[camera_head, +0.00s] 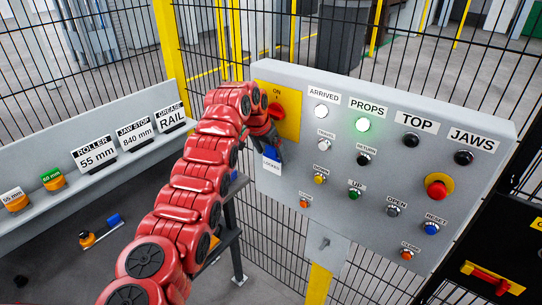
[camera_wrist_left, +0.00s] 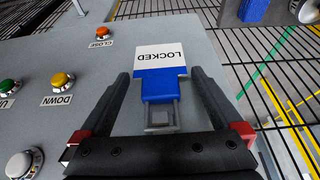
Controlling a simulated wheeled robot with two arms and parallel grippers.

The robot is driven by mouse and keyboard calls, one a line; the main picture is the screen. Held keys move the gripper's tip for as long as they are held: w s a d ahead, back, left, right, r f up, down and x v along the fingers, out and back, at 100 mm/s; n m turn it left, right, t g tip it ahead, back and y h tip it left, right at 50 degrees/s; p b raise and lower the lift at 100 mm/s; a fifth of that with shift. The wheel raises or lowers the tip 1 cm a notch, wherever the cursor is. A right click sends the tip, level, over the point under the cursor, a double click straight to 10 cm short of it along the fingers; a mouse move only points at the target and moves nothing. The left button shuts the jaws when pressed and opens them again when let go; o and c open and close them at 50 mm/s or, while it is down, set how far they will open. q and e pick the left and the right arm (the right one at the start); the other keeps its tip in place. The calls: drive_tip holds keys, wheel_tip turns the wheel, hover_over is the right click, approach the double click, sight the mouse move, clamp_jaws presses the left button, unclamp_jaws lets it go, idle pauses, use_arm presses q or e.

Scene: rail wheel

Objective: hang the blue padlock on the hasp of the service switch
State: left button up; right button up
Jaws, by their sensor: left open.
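The service switch (camera_head: 291,114) is a yellow plate with a red knob at the left end of the grey panel. My left gripper (camera_head: 268,143) is in front of its lower left edge. The blue padlock (camera_head: 271,154) with its white label sits just below the gripper. In the left wrist view the padlock (camera_wrist_left: 160,86) lies between the two black fingers of my left gripper (camera_wrist_left: 162,82), which are open with gaps on both sides. Its grey shackle points toward the gripper's palm. The hasp cannot be made out, so whether the shackle passes through it is unclear.
A bench (camera_head: 55,245) with label blocks and a blue-and-orange tool (camera_head: 101,231) is at left. Wire fence stands behind.

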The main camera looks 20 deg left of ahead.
use_arm(q)
drive_tip(key=b+v, duration=0.1)
drive_tip(key=v, duration=1.5)
drive_tip(key=shift+r, duration=0.15)
